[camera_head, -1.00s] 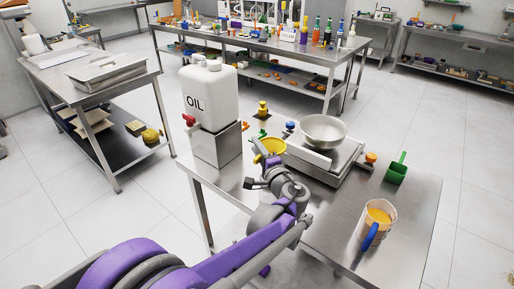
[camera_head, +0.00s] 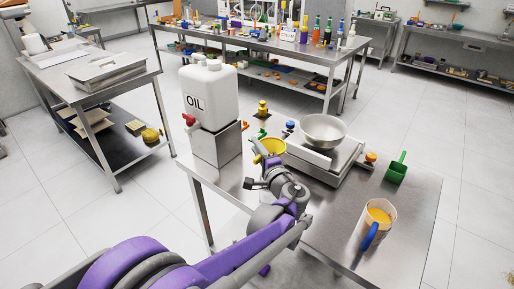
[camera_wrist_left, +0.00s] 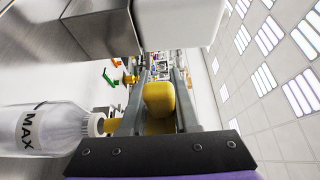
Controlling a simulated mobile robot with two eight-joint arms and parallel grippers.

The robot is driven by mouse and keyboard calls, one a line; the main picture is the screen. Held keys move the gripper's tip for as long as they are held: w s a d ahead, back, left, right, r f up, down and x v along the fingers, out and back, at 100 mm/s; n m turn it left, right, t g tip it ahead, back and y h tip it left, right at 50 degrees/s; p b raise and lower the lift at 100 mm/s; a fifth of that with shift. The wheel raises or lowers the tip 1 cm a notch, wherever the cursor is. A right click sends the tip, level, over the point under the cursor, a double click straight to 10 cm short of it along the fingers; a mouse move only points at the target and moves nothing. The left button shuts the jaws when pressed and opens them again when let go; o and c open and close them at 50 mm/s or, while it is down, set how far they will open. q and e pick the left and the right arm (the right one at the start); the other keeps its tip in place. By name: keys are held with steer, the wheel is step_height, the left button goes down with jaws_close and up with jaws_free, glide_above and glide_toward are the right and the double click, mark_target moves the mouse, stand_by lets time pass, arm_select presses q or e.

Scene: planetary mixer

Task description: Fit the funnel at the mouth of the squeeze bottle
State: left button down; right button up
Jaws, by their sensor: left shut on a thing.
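The yellow funnel (camera_head: 271,147) is at the tip of my left gripper (camera_head: 259,160), near the left edge of the steel table. In the left wrist view the funnel (camera_wrist_left: 160,98) sits between the two fingers of my left gripper (camera_wrist_left: 156,85), which is shut on it. The clear squeeze bottle (camera_wrist_left: 45,130), marked MAX, lies at the left of that view, with its mouth towards the funnel. The yellow spout shows right at the bottle's white neck; I cannot tell whether it is inside. My right gripper is not in view.
The OIL container (camera_head: 210,95) stands on a steel block (camera_head: 217,146) just left of the funnel. A green scoop (camera_head: 397,168) and a jug (camera_head: 376,222) stand further right.

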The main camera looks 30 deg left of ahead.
arm_select(q)
steer(key=shift+f+b, duration=0.5)
steer(key=shift+f, duration=0.55)
stand_by(1.3)
stand_by(0.5)
steer(key=c, duration=0.6)
jaws_free()
steer(key=shift+o, duration=0.2)
steer(key=v, duration=1)
steer(key=shift+s+d+b, duration=0.25)
steer(key=shift+d+b, duration=0.1)
steer(key=shift+b, duration=0.05)
